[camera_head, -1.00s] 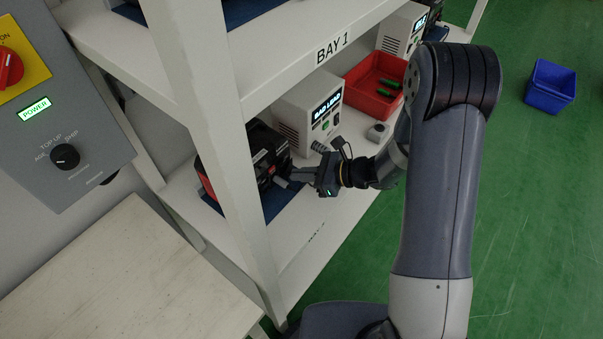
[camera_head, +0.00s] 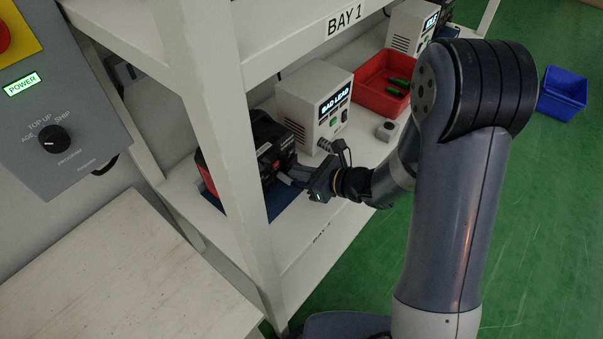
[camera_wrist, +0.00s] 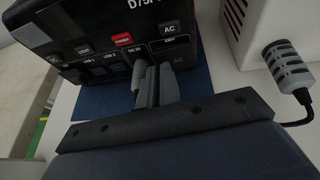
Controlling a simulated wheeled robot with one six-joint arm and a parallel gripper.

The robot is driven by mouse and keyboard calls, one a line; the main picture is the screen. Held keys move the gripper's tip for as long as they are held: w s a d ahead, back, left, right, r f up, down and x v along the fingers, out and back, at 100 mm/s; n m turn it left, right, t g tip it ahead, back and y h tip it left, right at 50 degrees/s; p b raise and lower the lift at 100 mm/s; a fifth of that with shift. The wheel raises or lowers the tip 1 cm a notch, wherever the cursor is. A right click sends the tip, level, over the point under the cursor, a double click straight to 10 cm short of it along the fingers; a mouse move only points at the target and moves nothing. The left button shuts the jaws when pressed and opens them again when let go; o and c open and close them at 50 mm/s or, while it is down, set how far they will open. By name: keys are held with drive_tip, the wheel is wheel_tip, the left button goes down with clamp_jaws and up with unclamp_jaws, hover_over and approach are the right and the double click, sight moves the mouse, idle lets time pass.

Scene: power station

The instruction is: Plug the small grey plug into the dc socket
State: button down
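The black power station (camera_head: 268,150) with red side trim sits on the lower shelf. In the wrist view its front panel (camera_wrist: 95,25) shows labelled ports, a red label and AC panels. My gripper (camera_head: 290,180) is at that front, its two fingers (camera_wrist: 157,88) close together. A small light grey plug (camera_wrist: 140,75) shows at the left finger, its tip against the panel just under a port label that seems to read DC. The fingers appear shut on it. The socket opening is hidden, so I cannot tell how deep the plug sits.
A white box (camera_head: 314,105) reading "BAD LEAD" stands right of the station. A ribbed grey connector on a black cable (camera_wrist: 287,62) is beside my gripper. A red bin (camera_head: 385,85) is farther back. A shelf post (camera_head: 220,130) stands in front; a blue mat (camera_wrist: 105,100) lies underneath.

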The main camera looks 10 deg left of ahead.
drive_tip(key=c, duration=1.9)
unclamp_jaws()
drive_tip(key=shift+r+p, duration=0.1)
drive_tip(key=shift+p, duration=0.2)
